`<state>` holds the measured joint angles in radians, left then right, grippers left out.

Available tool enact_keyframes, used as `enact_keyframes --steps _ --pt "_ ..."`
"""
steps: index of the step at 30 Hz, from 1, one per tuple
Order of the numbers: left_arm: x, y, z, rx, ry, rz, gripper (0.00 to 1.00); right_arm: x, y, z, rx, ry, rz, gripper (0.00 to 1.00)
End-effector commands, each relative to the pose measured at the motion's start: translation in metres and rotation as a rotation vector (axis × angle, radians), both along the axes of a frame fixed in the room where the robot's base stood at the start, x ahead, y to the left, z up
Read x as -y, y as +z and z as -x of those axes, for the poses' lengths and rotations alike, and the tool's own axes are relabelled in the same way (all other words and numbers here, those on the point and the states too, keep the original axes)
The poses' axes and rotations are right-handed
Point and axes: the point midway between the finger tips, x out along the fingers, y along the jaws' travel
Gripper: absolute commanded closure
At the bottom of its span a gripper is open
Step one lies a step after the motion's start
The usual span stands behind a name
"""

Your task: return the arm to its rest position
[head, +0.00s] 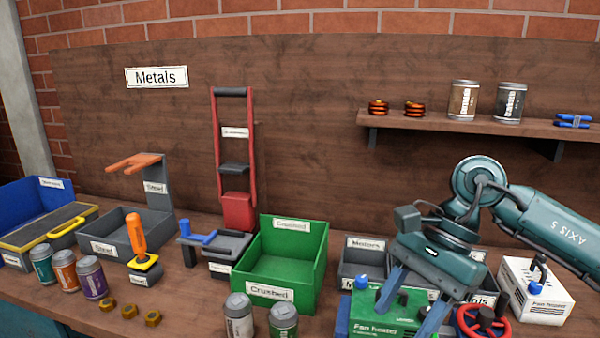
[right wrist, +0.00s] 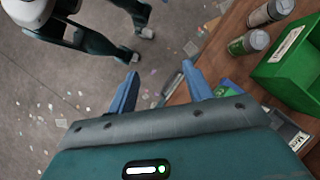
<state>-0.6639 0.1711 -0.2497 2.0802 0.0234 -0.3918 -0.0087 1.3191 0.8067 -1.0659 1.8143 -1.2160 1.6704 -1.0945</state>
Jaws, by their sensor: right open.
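My right arm (head: 545,228) comes in from the right in the head view, bent over the right part of the bench. The grey floor and the bench edge show beyond the fingertips. My left gripper is not in view.
A green Crushed bin (head: 272,292), cans (head: 284,318), a Motors bin (head: 365,243), a white fan box (head: 537,292) and a red valve wheel (head: 483,322) crowd the bench (head: 185,300). A shelf (head: 470,123) holds cans above.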

Motion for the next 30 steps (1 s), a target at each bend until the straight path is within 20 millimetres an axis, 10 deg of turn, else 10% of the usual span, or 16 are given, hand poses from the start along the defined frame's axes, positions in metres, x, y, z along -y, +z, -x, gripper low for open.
enact_keyframes --steps 6,12,20,26,27,30 --pt "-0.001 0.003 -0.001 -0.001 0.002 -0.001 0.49 -0.098 -0.012 0.042 -0.395 -0.167 -0.436 0.5" --pt "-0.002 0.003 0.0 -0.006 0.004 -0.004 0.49 -0.148 0.012 0.05 -0.932 -0.465 -0.818 0.5" --pt "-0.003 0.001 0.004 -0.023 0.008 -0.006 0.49 -0.134 -0.002 0.002 -1.759 -0.979 -1.168 0.5" --pt "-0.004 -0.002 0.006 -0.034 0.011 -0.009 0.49 -0.082 -0.095 -0.022 -2.442 -1.453 -1.318 0.5" --pt "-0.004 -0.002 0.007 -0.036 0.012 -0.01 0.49 -0.07 -0.121 -0.019 2.342 1.408 1.211 0.5" --pt "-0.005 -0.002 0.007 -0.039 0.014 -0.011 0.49 -0.042 -0.188 0.003 2.049 1.273 0.959 0.5"
